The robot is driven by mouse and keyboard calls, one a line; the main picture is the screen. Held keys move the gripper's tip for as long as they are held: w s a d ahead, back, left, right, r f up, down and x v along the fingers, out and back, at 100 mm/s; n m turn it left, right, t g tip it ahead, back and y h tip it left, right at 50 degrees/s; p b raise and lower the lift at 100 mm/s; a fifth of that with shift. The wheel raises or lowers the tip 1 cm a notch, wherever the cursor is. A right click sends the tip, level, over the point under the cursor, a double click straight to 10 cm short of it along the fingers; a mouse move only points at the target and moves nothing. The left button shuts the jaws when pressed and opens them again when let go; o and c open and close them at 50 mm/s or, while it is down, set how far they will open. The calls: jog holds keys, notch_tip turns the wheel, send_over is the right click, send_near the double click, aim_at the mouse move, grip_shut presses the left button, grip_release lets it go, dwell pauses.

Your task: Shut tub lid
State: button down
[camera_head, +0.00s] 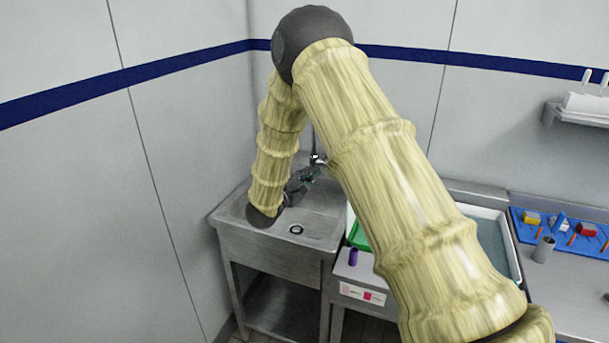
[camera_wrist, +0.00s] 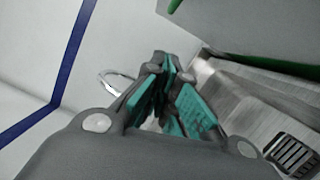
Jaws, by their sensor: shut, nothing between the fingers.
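A pale, white-rimmed tub (camera_head: 508,247) stands on the counter right of the sink, largely hidden behind my arm. A green edge (camera_head: 358,236) shows at its left side; I cannot tell whether it belongs to the lid. In the wrist view a grey panel with a green edge (camera_wrist: 275,67) fills the upper right, apart from my fingers; it may be the tub or its lid. How far the lid is open cannot be told. My gripper (camera_head: 308,176) is above the sink, left of the tub, and is shut and empty. Its teal-padded fingers show in the wrist view (camera_wrist: 168,68).
The steel sink (camera_head: 318,225) lies below my gripper, with a tap (camera_head: 318,159) close by. A purple cylinder (camera_head: 353,257) stands on the counter's front left. A blue mat (camera_head: 540,232) with small items and a grey cup (camera_head: 543,249) are at the right.

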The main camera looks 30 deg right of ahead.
jog(key=s+d+r+p, duration=0.1)
jog(key=d+p, duration=0.2)
jog(key=d, duration=0.3)
jog(key=shift+d, duration=0.15)
jog(key=shift+s+r, duration=0.1)
jog(key=shift+r, duration=0.05)
dwell(0.3)
